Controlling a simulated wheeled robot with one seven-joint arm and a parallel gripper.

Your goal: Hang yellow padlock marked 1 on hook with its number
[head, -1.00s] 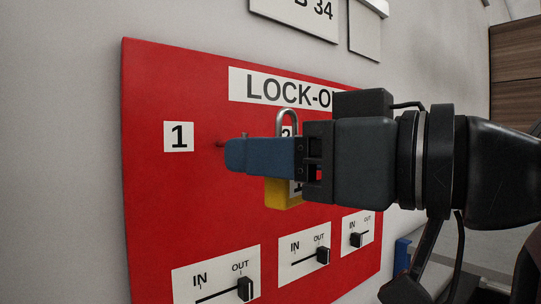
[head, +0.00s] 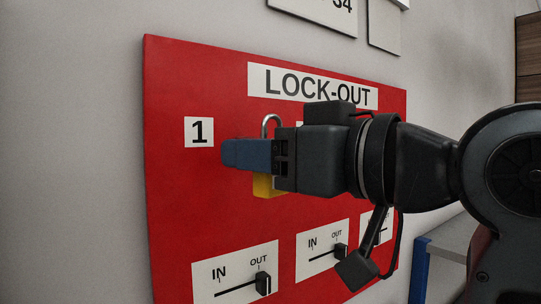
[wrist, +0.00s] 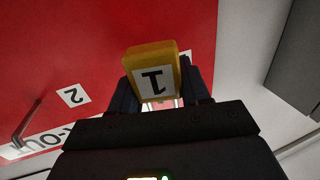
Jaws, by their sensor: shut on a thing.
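My gripper (head: 228,154) is shut on the yellow padlock (head: 265,187). In the head view its blue fingers cover the middle of the padlock. The silver shackle (head: 271,122) points up above them. In the wrist view the padlock (wrist: 150,60) shows a white label with a black 1, between the fingers. The plate marked 1 (head: 199,132) is on the red board, just left of the fingertips. The hook belonging to 1 is not visible now; the fingers may cover it. The padlock looks apart from the board in front of it.
The red lock-out board (head: 170,220) hangs on a grey wall. IN/OUT slide switches (head: 263,283) line its lower part. The wrist view shows a plate marked 2 (wrist: 73,95) and a metal hook (wrist: 28,122). A grey bench with a blue leg (head: 418,270) stands at lower right.

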